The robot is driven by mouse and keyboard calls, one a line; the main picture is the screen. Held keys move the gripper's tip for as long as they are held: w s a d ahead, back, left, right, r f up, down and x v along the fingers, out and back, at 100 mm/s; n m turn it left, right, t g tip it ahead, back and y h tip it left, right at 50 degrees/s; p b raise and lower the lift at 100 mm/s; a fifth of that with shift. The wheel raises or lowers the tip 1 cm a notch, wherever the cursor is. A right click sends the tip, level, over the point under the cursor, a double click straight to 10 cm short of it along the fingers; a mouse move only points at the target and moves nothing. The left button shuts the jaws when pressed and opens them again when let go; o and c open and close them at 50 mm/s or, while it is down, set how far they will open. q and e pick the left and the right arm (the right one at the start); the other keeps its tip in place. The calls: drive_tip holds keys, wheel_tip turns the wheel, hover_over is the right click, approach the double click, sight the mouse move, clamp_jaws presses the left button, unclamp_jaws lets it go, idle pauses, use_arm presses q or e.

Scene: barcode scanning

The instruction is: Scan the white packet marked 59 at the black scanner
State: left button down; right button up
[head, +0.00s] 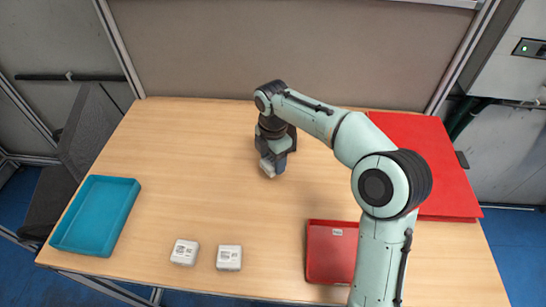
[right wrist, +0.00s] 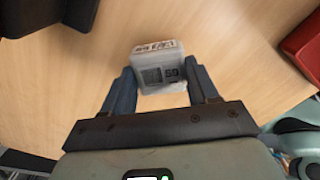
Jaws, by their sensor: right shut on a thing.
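My right gripper (head: 270,164) is shut on the white packet marked 59 (right wrist: 158,68) and holds it over the table's middle. In the right wrist view the packet sits between the two fingertips, with its printed code and "59" facing the camera. In the head view only a small pale part of the packet (head: 268,170) shows below the fingers. A dark object (right wrist: 52,11) at the top left of the right wrist view may be the black scanner; my wrist largely hides that area in the head view. My left gripper is not in view.
Two white packets (head: 184,252) (head: 229,258) lie at the table's front. A teal tray (head: 135,205) stands at the left, and a red tray (head: 318,276) at the front right. A large red object (head: 450,175) lies at the back right. The left-middle tabletop (head: 190,160) is clear.

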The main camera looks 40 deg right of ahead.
drive_tip(key=s+a+r+p, duration=0.1)
drive_tip(key=s+a+r, duration=0.7)
drive_tip(key=s+r, duration=0.1)
drive_tip(key=shift+s+r, duration=0.3)
drive_tip(key=shift+r, duration=0.05)
drive_tip(key=shift+a, duration=0.1)
